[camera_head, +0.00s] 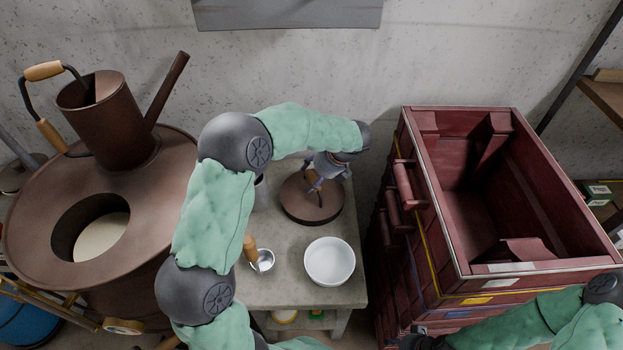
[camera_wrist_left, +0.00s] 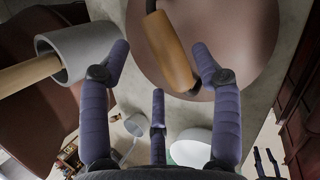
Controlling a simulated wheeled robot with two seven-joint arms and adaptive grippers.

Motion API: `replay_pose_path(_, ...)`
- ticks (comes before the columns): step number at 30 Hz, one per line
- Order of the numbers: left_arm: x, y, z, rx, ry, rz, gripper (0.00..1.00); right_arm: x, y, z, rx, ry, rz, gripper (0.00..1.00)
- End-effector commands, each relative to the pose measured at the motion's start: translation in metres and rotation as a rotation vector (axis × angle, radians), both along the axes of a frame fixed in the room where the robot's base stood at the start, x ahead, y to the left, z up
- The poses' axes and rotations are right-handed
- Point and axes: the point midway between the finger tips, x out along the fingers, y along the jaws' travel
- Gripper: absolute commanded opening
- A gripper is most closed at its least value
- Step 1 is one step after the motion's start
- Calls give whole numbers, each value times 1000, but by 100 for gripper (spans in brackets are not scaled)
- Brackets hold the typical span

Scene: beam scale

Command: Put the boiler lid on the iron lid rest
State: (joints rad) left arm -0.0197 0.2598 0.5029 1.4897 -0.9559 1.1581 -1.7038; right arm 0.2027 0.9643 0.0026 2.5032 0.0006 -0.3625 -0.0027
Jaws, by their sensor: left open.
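The boiler lid (camera_head: 302,205) is a round brown disc lying at the back of the grey table, below my left gripper (camera_head: 317,180). In the left wrist view the lid (camera_wrist_left: 240,35) fills the upper middle, with its wooden handle (camera_wrist_left: 172,52) upright between the spread fingers of my left gripper (camera_wrist_left: 161,58). The fingers are open around the handle; I cannot tell whether they touch it. The brown boiler (camera_head: 35,245) stands at the left with its round top opening uncovered. I cannot make out the iron lid rest; the lid may hide it. My right gripper (camera_head: 425,342) is at the bottom edge, its fingers unclear.
On the table (camera_head: 290,292) stand a white bowl (camera_head: 330,262) and a small metal cup (camera_head: 264,260) with a wooden-handled tool. A grey wooden-handled vessel (camera_wrist_left: 85,50) is close left of my fingers. Dark red crates (camera_head: 425,225) stand right of the table.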

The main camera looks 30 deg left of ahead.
Motion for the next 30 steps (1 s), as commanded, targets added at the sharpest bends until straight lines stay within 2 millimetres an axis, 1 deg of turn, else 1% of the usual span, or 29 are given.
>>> replay_pose_path(1, 1, -6, 15, 0, -4, -2, 64, 0, 0, 8, 0, -1, 0, 40)
replay_pose_path(3, 1, -13, 29, 1, -5, -3, 64, 0, 0, 13, 0, -1, 0, 40)
replay_pose_path(9, 1, -31, 62, 1, -3, -2, 64, 0, 0, 24, 0, -1, 0, 40)
replay_pose_path(12, 1, -38, 74, 0, -3, 0, 64, 0, 0, 28, 0, -1, 0, 40)
replay_pose_path(18, 1, -45, 86, 0, -2, 0, 64, 0, 0, 31, 0, -1, 0, 40)
replay_pose_path(30, 1, -46, 87, 1, -1, 1, 64, 0, 0, 31, 0, -1, 0, 40)
